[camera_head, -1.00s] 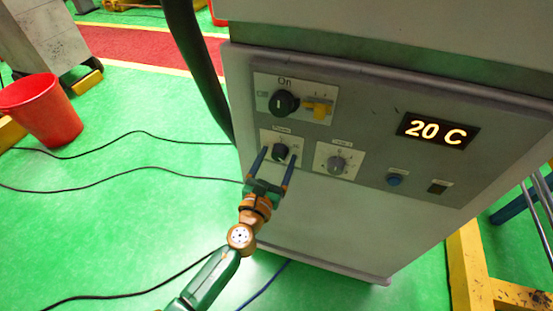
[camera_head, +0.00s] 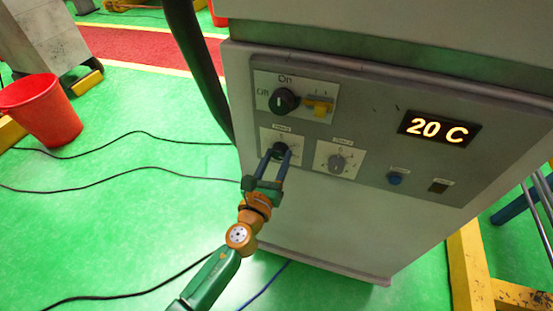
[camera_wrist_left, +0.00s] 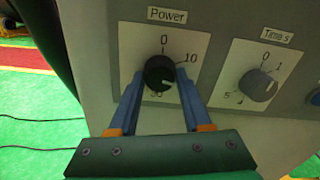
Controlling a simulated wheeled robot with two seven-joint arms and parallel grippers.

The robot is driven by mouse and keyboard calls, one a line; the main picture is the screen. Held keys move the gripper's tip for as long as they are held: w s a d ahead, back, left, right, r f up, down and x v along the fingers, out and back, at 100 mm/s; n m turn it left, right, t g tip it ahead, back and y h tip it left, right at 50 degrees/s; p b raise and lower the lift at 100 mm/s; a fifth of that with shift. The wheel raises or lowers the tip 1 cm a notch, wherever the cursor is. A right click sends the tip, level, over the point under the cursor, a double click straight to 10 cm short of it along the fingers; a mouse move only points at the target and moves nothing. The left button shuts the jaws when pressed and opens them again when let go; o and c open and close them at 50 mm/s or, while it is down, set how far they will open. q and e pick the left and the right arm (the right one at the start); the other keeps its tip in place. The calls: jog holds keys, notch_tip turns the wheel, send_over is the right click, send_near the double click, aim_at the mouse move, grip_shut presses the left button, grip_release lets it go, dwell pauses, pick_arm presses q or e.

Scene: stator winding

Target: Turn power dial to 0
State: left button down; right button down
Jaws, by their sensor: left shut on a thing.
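The power dial (camera_head: 279,149) is a black round knob on a white plate on the machine's front panel. In the left wrist view the dial (camera_wrist_left: 160,72) sits under the label "Power", with 0 at the top and 10 at the upper right. A light mark shows low on the knob, towards its lower right; a number below is partly hidden. My left gripper (camera_head: 277,153) is shut on the dial, one blue finger on each side, as the left wrist view shows too (camera_wrist_left: 160,75). My right gripper is not in view.
A grey time dial (camera_head: 337,162) is just right of the power dial. Above are a black On/Off switch (camera_head: 284,101) and a yellow one (camera_head: 319,105). A display (camera_head: 438,129) reads 20 C. A red bucket (camera_head: 42,108) and black cables lie on the green floor.

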pick_arm(q)
jog(key=n+b, duration=0.1)
jog(key=n, duration=1.4)
jog(key=shift+r+b, duration=0.1)
jog(key=shift+b, duration=0.25)
jog(key=shift+n, duration=2.7)
jog(key=shift+c, duration=1.7)
grip_release()
jog(key=shift+d, duration=0.1)
